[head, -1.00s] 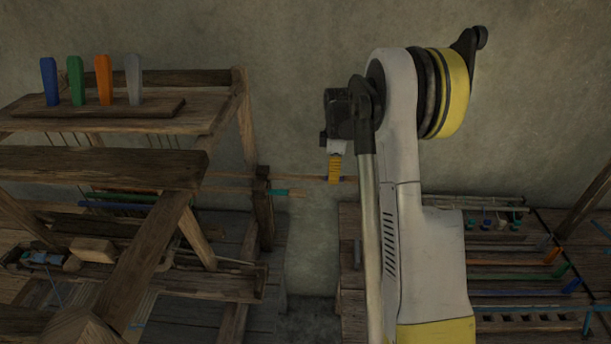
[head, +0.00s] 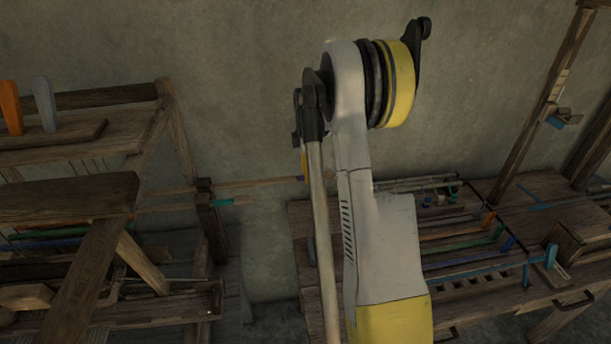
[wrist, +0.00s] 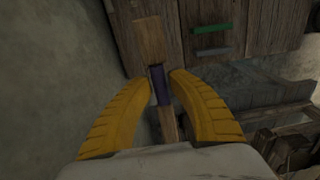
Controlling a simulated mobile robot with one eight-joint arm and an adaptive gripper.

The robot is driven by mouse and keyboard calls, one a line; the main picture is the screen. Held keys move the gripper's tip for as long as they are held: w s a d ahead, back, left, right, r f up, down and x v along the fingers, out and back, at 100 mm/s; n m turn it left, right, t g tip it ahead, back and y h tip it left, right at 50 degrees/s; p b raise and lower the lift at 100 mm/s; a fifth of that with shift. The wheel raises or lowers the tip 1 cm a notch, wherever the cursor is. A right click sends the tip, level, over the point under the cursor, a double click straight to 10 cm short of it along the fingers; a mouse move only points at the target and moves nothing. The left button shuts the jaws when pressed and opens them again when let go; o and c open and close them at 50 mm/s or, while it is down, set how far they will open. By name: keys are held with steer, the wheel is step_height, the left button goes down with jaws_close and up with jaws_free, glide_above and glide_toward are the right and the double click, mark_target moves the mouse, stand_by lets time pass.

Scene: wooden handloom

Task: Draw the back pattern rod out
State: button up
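The back pattern rod (head: 262,182) is a thin wooden rod that juts right from a post of the handloom (head: 205,215) across the gap. Its purple band (wrist: 160,86) shows in the wrist view between my yellow fingers, with a wider wooden end beyond it. My gripper (wrist: 162,80) is closed around this band. In the head view my gripper (head: 303,164) is mostly hidden behind my arm, and the rod's far right end is hidden too. A second rod with a teal end (head: 225,202) sticks out a little from the same post, below the back rod.
A wooden bench (head: 297,225) with several coloured rods stands right of the gap. A plain wall (head: 240,100) runs behind. The wrist view shows wooden boards with a green bar (wrist: 211,28). Orange (head: 11,107) and grey pegs stand on the loom top.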

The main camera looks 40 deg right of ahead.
steer(key=shift+o, duration=0.9)
steer(key=shift+s+d, duration=0.1)
steer(key=shift+d, duration=0.05)
step_height(320, 180, up, 12)
